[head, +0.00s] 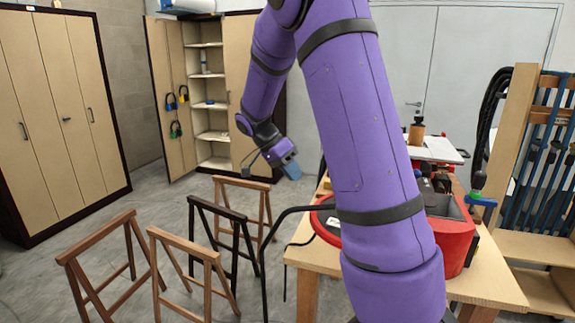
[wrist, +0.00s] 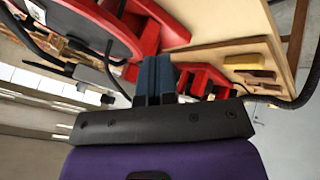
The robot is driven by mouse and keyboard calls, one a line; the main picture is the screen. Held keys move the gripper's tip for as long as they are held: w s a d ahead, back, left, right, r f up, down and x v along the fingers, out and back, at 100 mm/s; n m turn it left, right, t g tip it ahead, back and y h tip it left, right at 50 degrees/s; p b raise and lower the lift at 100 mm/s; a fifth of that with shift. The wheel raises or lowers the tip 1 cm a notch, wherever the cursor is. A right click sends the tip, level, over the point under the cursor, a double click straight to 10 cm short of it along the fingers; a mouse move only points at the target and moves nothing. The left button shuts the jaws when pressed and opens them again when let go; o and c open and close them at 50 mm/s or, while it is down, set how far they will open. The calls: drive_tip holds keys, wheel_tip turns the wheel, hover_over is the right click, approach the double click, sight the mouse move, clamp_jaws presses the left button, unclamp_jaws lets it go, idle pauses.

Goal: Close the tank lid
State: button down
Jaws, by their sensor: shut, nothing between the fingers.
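A red tank (head: 457,243) stands on the wooden table, right of my arm, with a grey hollow showing at its top. A red-rimmed dark part (head: 326,222) shows left of my arm; it may be the lid, but my arm hides how it joins the tank. In the wrist view a large red-rimmed dark round part (wrist: 85,28) fills the upper left, with red parts beside it. My gripper (head: 291,171), with blue fingers, is left of and above the table, apart from the red parts. Its fingers (wrist: 154,72) are shut and empty.
The wooden table (head: 488,288) stands under the tank. Several wooden trestles (head: 188,250) stand on the floor at left, near a black hose (head: 272,225). Cabinets (head: 60,110) line the back. A wooden rack (head: 515,130) stands at right. Grey floor (head: 150,195) is open between cabinets and trestles.

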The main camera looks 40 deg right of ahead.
drive_tip(key=s+d+f, duration=0.1)
drive_tip(key=s+f, duration=0.2)
drive_tip(key=s, duration=0.3)
drive_tip(key=shift+d+f, duration=0.3)
drive_tip(key=shift+s+a, duration=0.1)
